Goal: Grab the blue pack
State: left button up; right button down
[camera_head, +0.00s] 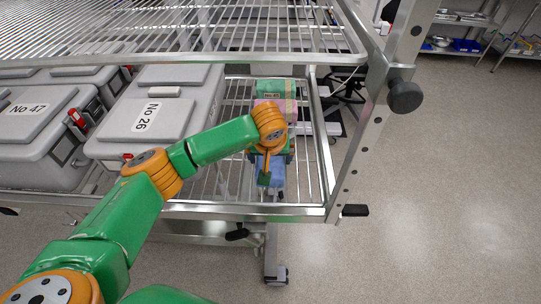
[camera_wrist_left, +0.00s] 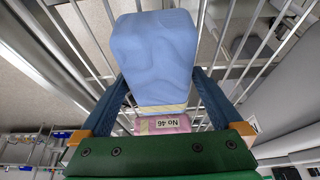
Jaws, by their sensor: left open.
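The blue pack (camera_head: 277,174) lies on the lower wire shelf, near its front edge. In the left wrist view the blue pack (camera_wrist_left: 155,55) is large, with a pale band at its lower end. My left gripper (camera_head: 268,160) is over the pack in the head view and partly hides it. In the wrist view the dark fingers of my left gripper (camera_wrist_left: 160,82) are open, one on each side of the pack. I cannot tell whether they touch it. My right gripper is not in view.
Grey lidded boxes (camera_head: 150,115) fill the shelf at left. An upper wire shelf (camera_head: 180,30) and a metal post (camera_head: 375,120) bound the space. Open floor lies at right.

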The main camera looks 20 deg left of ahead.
pick_arm(q)
jog(key=shift+w+a+f, duration=0.15)
jog(key=shift+w+f, duration=0.35)
jog(key=shift+s+r, duration=0.1)
jog(key=shift+s, duration=0.1)
jog(key=c, duration=0.7)
jog(key=shift+w+r, duration=0.1)
jog(key=shift+w, duration=0.05)
jog(key=c, duration=0.8)
